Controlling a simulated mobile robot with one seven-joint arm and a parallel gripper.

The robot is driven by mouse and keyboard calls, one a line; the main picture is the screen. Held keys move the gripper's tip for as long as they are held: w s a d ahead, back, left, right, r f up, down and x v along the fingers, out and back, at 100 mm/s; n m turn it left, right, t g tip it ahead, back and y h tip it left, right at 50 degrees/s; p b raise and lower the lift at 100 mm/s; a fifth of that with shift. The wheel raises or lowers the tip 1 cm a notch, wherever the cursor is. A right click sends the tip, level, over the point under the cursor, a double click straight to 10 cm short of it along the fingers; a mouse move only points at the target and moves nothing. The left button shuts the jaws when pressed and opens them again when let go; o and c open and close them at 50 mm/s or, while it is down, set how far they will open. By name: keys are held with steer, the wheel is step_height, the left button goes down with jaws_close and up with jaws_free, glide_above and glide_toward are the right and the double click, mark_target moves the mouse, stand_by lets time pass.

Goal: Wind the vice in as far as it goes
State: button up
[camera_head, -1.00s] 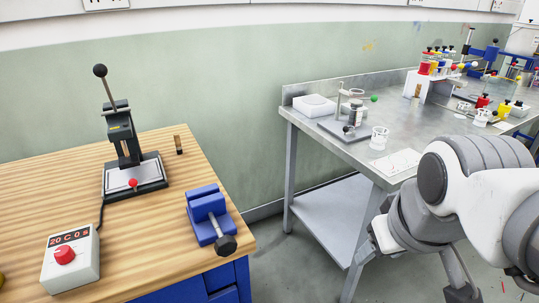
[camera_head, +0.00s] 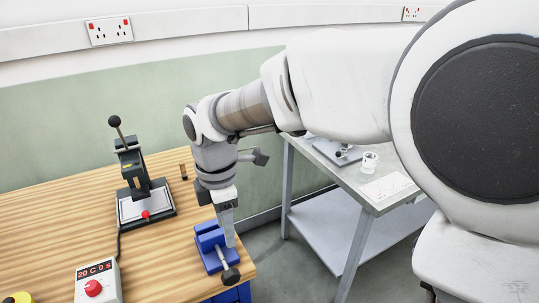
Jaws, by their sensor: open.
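The blue vice (camera_head: 209,243) sits at the right front corner of the wooden bench. Its grey screw ends in a dark round knob (camera_head: 231,275) at the front, near the bench edge. My gripper (camera_head: 230,243) points down just over the right side of the vice, in front of part of its jaws and screw. It is open, with nothing seen between its fingers. I cannot tell whether the fingers touch the vice. The gap between the vice jaws is partly hidden.
A lever press (camera_head: 133,165) with a raised black-knobbed handle stands behind left on the bench (camera_head: 60,225). A control box (camera_head: 98,283) reading "20C0s" is at the front left. A small brown block (camera_head: 184,171) stands behind the vice. A metal table (camera_head: 375,205) is to the right.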

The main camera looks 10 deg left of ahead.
mark_target(228, 274)
steer(key=shift+n, duration=0.4)
steer(key=f, duration=0.6)
steer(key=f+b, duration=0.1)
steer(key=f, duration=0.4)
steer(key=a+f+b, duration=0.1)
steer(key=f, duration=0.5)
steer(key=shift+s+f, duration=0.1)
steer(key=shift+f, duration=0.2)
steer(key=shift+c, duration=0.3)
jaws_close()
